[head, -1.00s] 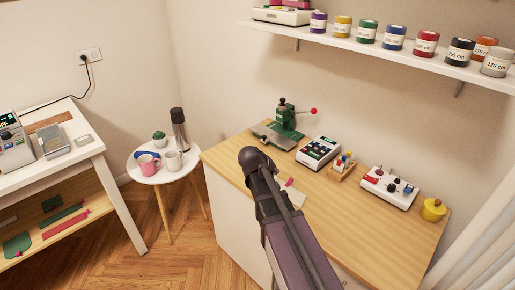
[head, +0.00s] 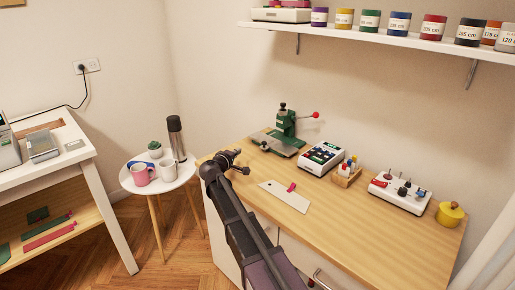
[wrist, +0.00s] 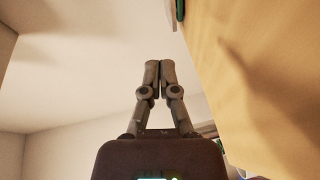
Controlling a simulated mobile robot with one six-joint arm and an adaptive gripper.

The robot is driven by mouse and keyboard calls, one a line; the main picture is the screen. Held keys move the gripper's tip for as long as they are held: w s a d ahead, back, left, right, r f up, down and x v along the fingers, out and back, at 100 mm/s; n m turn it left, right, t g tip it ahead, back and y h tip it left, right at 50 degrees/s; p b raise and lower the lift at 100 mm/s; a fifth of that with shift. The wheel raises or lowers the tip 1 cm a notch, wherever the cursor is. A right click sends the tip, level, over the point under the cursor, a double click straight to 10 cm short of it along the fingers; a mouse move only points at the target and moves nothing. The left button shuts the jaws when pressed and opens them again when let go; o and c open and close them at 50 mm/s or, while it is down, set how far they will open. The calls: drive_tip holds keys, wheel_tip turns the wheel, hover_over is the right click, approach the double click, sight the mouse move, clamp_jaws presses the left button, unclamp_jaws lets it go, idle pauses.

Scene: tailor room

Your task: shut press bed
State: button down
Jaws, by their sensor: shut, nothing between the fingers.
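The green press (head: 286,123) stands at the back left of the wooden worktop, with a red-knobbed lever pointing right. Its flat bed (head: 276,143), green and grey, lies low at the front of the press. I cannot tell from this distance how far out the bed is. My gripper (head: 244,169) is in front and to the left of the press, apart from it, near the worktop's left edge. In the wrist view my gripper (wrist: 160,66) is shut and empty, its fingertips together. A small green edge shows at the top of the wrist view; I cannot tell what it belongs to.
A pale card with a pink tag (head: 285,196) lies in front of the press. A keypad device (head: 322,158), a pen holder (head: 346,174) and a white control box (head: 400,193) stand to the right. A round table (head: 158,178) with mugs and a flask stands left.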

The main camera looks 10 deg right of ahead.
drive_tip(key=shift+w+d, duration=0.1)
drive_tip(key=shift+x, duration=0.85)
drive_tip(key=b, duration=0.2)
approach(269, 143)
drive_tip(key=w+a, duration=0.1)
drive_tip(key=w+a+r, duration=0.1)
drive_tip(key=w+a, duration=0.1)
drive_tip(key=a, duration=0.1)
drive_tip(key=shift+w+r, duration=0.35)
drive_tip(key=shift+w, duration=0.05)
drive_tip(key=shift+s+d+f, duration=0.1)
drive_tip(key=shift+d+f, duration=0.05)
drive_tip(key=shift+d, duration=0.4)
drive_tip(key=shift+d+f, duration=0.1)
drive_tip(key=shift+d, duration=0.5)
drive_tip(key=shift+d+f, duration=0.1)
drive_tip(key=shift+d, duration=0.65)
drive_tip(key=shift+w, duration=0.2)
drive_tip(key=w+d, duration=0.1)
drive_tip(key=d, duration=0.1)
drive_tip(key=w+d, duration=0.3)
drive_tip(key=d, duration=0.1)
drive_tip(key=shift+w, duration=0.15)
